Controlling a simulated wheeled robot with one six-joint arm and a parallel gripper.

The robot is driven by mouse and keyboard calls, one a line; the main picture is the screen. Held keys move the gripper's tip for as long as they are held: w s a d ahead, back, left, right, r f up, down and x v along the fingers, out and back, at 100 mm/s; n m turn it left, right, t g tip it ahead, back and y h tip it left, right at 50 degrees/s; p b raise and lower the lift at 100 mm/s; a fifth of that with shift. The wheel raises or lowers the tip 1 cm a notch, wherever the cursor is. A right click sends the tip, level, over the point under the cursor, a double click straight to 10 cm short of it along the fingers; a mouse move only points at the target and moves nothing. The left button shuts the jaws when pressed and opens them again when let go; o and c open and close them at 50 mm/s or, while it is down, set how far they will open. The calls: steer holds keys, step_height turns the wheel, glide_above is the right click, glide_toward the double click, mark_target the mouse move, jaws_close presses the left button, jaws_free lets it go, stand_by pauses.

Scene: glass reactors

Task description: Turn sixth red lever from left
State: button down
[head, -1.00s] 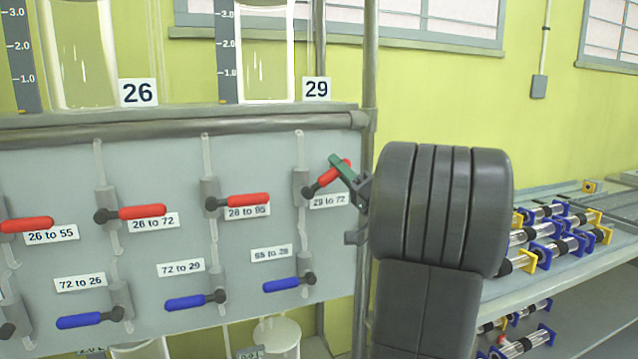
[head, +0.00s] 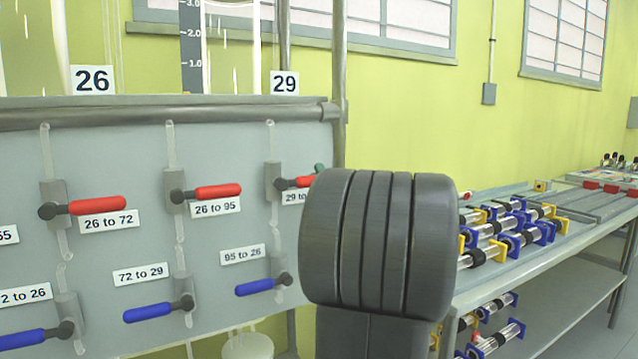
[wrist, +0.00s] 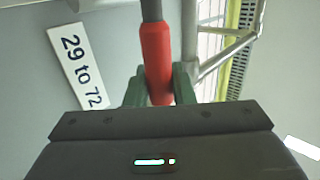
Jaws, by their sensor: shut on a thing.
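The red lever beside the "29 to 72" label is the rightmost red lever (head: 298,182) in the head view. It lies nearly level, and its outer end is hidden behind my arm. In the wrist view its red handle (wrist: 156,55) runs down between the green fingers of my gripper (wrist: 160,88), which is shut on it. The "29 to 72" label (wrist: 78,65) is to its left. In the head view only a small green fingertip shows above the handle. Two more red levers, "26 to 95" (head: 218,191) and "26 to 72" (head: 97,205), lie nearly level to the left.
Blue levers (head: 261,287) sit in a lower row on the grey panel (head: 110,155). A pipe frame (head: 338,80) stands at the panel's right edge. A table (head: 560,240) with blue and yellow fittings is to the right.

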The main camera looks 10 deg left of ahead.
steer(key=shift+f, duration=0.1)
steer(key=c, duration=1.3)
jaws_free()
steer(key=shift+d, duration=0.1)
steer(key=v, duration=1.3)
steer(key=shift+s+d+f, duration=0.1)
steer(key=shift+s+f, duration=0.1)
steer(key=shift+f, duration=0.1)
steer(key=x, duration=1.4)
steer(key=shift+s, duration=0.1)
steer(key=shift+r, duration=0.15)
